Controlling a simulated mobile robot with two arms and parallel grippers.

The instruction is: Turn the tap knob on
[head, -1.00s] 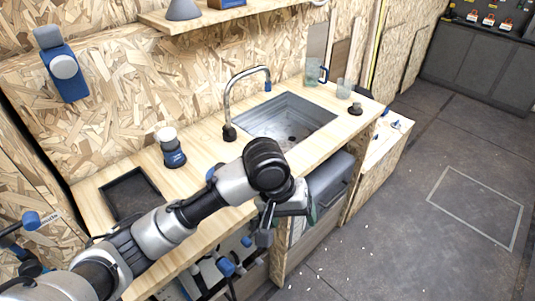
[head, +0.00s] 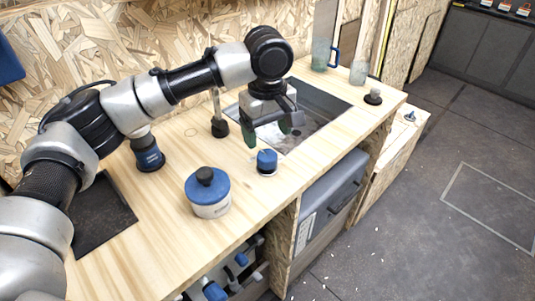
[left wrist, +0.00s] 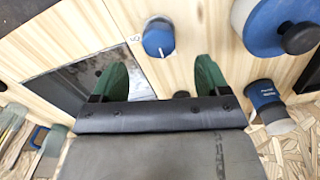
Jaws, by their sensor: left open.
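The blue tap knob (head: 267,162) stands on the wooden counter just in front of the sink. It also shows in the left wrist view (left wrist: 158,40), with a white line on its top. My left gripper (head: 267,131) is open, its green fingers pointing down over the sink's front side, apart from the knob. In the left wrist view the gap between the fingers (left wrist: 158,77) lines up sideways with the knob, which is ahead of the tips. The tap (head: 219,127) shows only by its dark base and lower pipe; my arm hides its spout. My right gripper is out of view.
A blue-lidded jar (head: 208,192) stands left of the knob. The sink (head: 318,103) lies behind the knob. Glasses (head: 359,72) and a dark stopper (head: 373,97) stand right.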

